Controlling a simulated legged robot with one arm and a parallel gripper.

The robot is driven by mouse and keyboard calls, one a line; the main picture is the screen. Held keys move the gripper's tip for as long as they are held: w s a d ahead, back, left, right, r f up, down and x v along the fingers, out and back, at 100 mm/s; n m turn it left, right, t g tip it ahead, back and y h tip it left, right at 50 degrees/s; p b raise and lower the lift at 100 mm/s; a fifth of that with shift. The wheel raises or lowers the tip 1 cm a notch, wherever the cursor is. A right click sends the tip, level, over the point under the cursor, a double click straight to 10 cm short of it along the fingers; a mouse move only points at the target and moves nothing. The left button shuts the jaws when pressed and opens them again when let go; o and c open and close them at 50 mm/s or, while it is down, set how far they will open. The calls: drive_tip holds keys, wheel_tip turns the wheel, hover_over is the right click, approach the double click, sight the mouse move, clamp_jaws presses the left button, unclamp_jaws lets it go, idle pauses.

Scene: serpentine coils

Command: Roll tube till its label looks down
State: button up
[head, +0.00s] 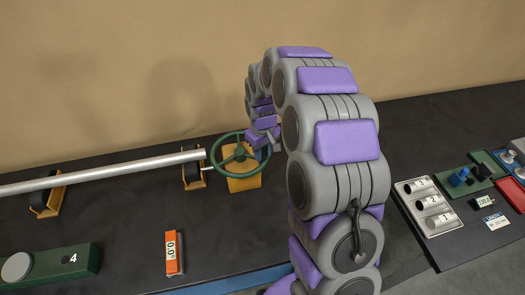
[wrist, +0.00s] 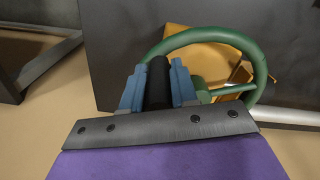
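The tube (head: 105,172) is a long plain silver bar lying level across the left of the head view. No label shows on its visible side. Its right end meets a green handwheel (head: 222,150) on an orange mount (head: 244,183). The wheel also shows in the wrist view (wrist: 215,36), with a bit of the silver tube (wrist: 290,116) at right. My gripper (wrist: 158,68) has two blue fingers with a black part between them. It is at the right side of the wheel in the head view, over the rim.
Orange stands with dark rollers (head: 193,174) carry the tube. A green block (head: 52,268) marked 4 is at the lower left. Trays and parts (head: 430,206) lie at right, beyond my arm.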

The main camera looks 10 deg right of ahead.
clamp_jaws()
drive_tip(key=shift+w+d+r+p, duration=0.15)
drive_tip(key=shift+w+p, duration=0.1)
drive_tip(key=shift+p, duration=0.25)
drive_tip(key=shift+w, duration=0.1)
drive_tip(key=shift+o, duration=2.3)
unclamp_jaws()
drive_tip(key=shift+d, duration=0.1)
wheel_tip(320, 180, up, 17)
drive_tip(key=p, duration=0.1)
drive_tip(key=shift+p, duration=0.3)
